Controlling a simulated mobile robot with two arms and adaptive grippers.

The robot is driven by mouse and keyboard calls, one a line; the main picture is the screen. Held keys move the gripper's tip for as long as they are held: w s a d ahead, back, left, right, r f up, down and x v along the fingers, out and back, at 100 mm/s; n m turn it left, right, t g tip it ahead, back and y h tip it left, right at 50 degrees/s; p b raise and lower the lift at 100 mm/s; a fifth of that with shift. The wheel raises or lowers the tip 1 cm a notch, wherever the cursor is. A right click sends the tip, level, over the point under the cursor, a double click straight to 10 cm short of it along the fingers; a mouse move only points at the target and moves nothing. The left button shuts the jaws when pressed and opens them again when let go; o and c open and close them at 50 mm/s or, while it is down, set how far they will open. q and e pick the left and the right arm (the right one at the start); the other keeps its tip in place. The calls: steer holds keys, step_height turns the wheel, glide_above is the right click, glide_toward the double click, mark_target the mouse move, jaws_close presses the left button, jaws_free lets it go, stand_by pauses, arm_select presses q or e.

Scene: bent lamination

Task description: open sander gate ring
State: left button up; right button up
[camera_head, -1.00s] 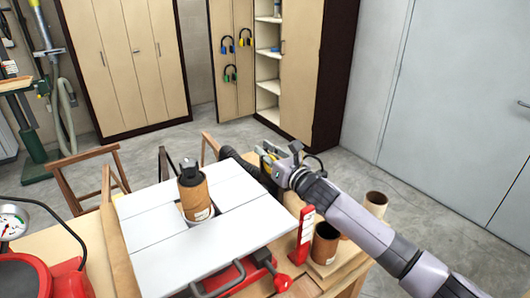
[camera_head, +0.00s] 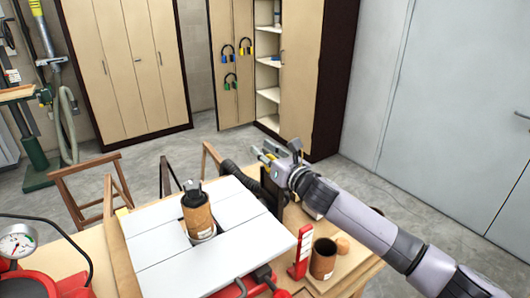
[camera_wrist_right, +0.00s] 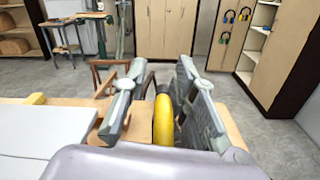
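The sander has a pale table (camera_head: 165,248) with a brown sanding sleeve (camera_head: 197,218) standing in its middle. A black hose (camera_head: 238,176) runs from its far side toward my right gripper. My right gripper (camera_head: 266,155) is beyond the sander's far right corner, its fingers pointing away. In the right wrist view its two fingers (camera_wrist_right: 160,98) stand apart, with a curved yellow part (camera_wrist_right: 163,122), possibly the gate ring, between them. The yellow part is close to the right finger; I cannot tell whether they touch. My left gripper is not in view.
A brown cup (camera_head: 323,258) and a red-and-white upright piece (camera_head: 303,250) stand right of the sander, below my right arm. A red machine with a gauge (camera_head: 17,243) is at the left. Wooden trestles (camera_head: 88,190) stand behind. The floor before the cabinets is clear.

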steer(key=shift+d+f, duration=0.1)
steer(key=shift+s+d, duration=0.25)
steer(key=shift+d, duration=0.05)
steer(key=v, duration=1.1)
steer(key=shift+s, duration=0.1)
